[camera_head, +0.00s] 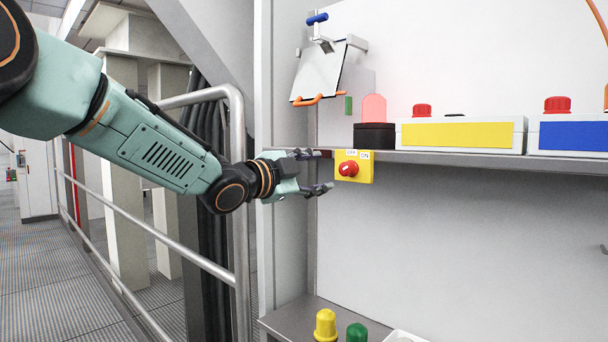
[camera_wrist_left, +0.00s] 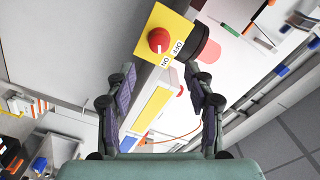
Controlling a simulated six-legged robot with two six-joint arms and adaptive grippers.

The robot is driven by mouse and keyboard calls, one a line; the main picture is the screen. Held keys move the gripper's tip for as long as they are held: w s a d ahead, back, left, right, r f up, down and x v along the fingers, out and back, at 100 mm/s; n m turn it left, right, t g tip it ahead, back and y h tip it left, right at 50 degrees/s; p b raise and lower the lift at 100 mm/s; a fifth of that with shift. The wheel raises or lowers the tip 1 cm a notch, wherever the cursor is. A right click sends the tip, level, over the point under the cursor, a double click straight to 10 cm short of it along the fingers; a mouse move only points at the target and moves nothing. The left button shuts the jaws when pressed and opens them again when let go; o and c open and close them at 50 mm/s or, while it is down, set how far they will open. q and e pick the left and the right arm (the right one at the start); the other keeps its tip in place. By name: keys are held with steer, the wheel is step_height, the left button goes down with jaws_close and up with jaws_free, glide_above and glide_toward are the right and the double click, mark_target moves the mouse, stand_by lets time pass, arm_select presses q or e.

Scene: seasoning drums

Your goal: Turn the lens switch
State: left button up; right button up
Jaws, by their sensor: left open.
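The lens switch is a red knob (camera_head: 348,169) on a yellow plate (camera_head: 366,167) with white OFF and ON labels, fixed to the front edge of the shelf. In the left wrist view the red knob (camera_wrist_left: 158,40) and yellow plate (camera_wrist_left: 178,28) lie ahead, beyond the fingertips. My left gripper (camera_head: 325,171) is open and empty, just left of the knob and apart from it. Its two fingers also show spread in the left wrist view (camera_wrist_left: 160,78). My right gripper is not in view.
A red lamp on a black base (camera_head: 374,136) stands on the shelf (camera_head: 480,160) above the switch. A yellow-faced box (camera_head: 460,134) and a blue-faced box (camera_head: 570,135) stand to its right. Yellow (camera_head: 325,325) and green (camera_head: 357,332) domed caps sit below.

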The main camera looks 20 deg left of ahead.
arm_select(q)
steer(key=shift+v, duration=1.75)
steer(key=shift+f, duration=0.1)
steer(key=s+d+f+n+g+y+b, duration=0.1)
steer(key=s+f+n+g+b, duration=0.3)
steer(key=f, duration=1)
steer(key=s+d+f+n+g+y, duration=0.1)
steer(key=s+f+n+y, duration=0.15)
steer(key=f+n, duration=0.75)
steer(key=s+d+f+n+g+y+b, duration=0.15)
steer(key=s+f, duration=0.25)
steer(key=f, duration=1.3)
steer(key=s+f+n+g+y+b, duration=0.1)
steer(key=s+f+g+b, duration=0.7)
steer(key=s+f, duration=2.4)
steer(key=shift+s+f+g, duration=0.4)
steer(key=shift+s+g, duration=0.8)
steer(key=shift+g, duration=0.05)
